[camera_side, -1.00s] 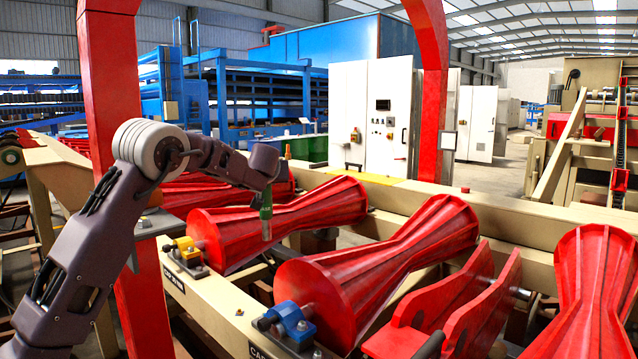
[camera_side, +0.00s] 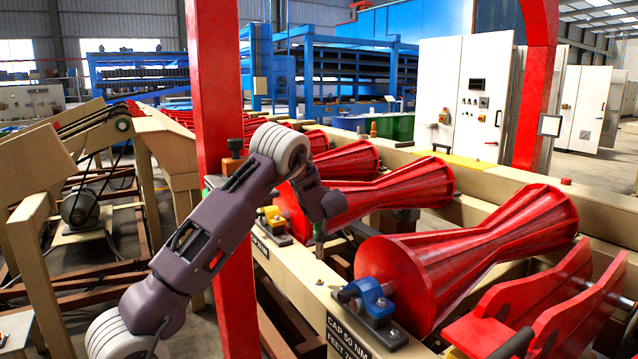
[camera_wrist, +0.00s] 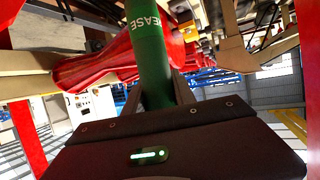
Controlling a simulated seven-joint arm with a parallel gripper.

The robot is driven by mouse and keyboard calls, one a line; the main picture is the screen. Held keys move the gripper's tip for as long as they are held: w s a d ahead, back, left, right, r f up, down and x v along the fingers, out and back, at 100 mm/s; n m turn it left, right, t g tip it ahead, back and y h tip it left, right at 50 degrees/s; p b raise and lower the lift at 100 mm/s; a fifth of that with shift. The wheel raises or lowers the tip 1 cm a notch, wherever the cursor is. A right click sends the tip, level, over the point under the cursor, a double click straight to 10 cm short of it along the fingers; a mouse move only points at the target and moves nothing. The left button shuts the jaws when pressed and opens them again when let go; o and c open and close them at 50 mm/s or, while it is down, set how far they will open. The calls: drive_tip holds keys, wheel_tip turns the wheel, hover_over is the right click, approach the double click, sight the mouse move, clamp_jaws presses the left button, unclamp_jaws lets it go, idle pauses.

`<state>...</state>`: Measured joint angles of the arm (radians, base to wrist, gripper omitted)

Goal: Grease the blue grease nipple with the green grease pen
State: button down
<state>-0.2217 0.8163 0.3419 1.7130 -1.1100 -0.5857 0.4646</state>
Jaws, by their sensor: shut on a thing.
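My gripper (camera_wrist: 158,92) is shut on the green grease pen (camera_wrist: 150,50), whose white lettering partly shows in the wrist view. In the side view the pen (camera_side: 319,232) hangs roughly upright, tip down, below my wrist. It appears between the yellow and blue blocks, left of the blue one and apart from it. The blue grease nipple's block (camera_side: 372,296) sits on the cream beam at the near end of a red roller; the nipple itself is too small to make out clearly. The fingertips are hard to see in the side view.
A yellow block (camera_side: 272,217) sits farther back on the same cream beam (camera_side: 300,270). Large red rollers (camera_side: 430,255) lie close to the right of the pen. A red post (camera_side: 215,100) stands behind my arm. A black label (camera_side: 350,338) is below the blue block.

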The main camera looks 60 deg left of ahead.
sight(319, 227)
drive_tip(key=shift+f, duration=0.45)
drive_tip(key=shift+d, duration=0.1)
drive_tip(key=shift+f, duration=4.05)
drive_tip(key=shift+r, duration=0.45)
drive_tip(key=shift+r, duration=2.5)
